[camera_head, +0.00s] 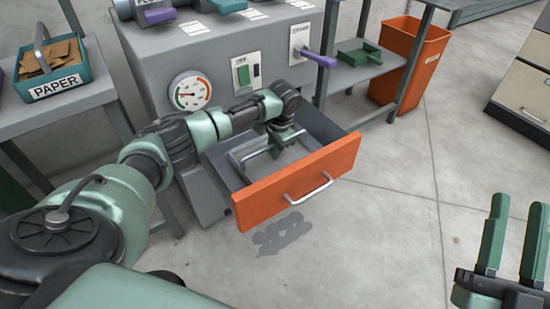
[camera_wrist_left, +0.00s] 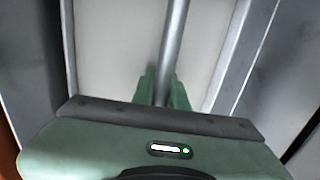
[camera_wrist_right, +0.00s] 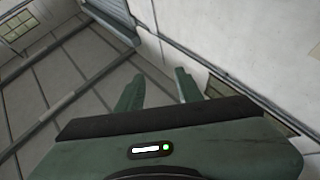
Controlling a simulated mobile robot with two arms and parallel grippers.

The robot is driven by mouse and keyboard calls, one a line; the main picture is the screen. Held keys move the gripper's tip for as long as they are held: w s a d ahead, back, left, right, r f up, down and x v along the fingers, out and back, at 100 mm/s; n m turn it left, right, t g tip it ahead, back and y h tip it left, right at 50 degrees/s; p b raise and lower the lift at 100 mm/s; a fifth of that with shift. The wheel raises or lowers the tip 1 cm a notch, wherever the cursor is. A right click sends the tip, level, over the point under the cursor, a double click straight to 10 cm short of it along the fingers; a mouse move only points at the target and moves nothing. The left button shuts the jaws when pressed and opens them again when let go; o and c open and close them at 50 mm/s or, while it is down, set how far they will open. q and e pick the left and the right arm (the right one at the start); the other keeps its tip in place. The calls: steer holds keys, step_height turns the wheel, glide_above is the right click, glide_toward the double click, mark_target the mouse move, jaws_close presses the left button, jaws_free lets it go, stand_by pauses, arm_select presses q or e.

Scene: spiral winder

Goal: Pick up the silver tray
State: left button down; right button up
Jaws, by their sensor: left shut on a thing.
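The silver tray (camera_head: 241,157) sits inside the open orange-fronted drawer (camera_head: 300,180) of the grey machine. My left gripper (camera_head: 284,148) reaches down into the drawer. In the left wrist view its fingers (camera_wrist_left: 162,88) are shut on a round metal bar, the tray's handle (camera_wrist_left: 174,40), which runs between them above the pale tray floor (camera_wrist_left: 110,45). My arm and gripper hide part of the tray. My right gripper (camera_head: 518,205) is open and empty at the lower right, over the floor, far from the tray; it also shows in the right wrist view (camera_wrist_right: 158,80).
The drawer front has a metal handle (camera_head: 308,188). The machine (camera_head: 215,55) carries a gauge, a green switch and purple levers. A PAPER bin (camera_head: 62,80) stands on a left table. A green tray (camera_head: 358,52) and an orange bin (camera_head: 410,60) are at right. The foreground floor is clear.

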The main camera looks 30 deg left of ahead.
arm_select(q)
steer(key=shift+r, duration=0.15)
arm_select(e)
steer(key=shift+w, duration=0.1)
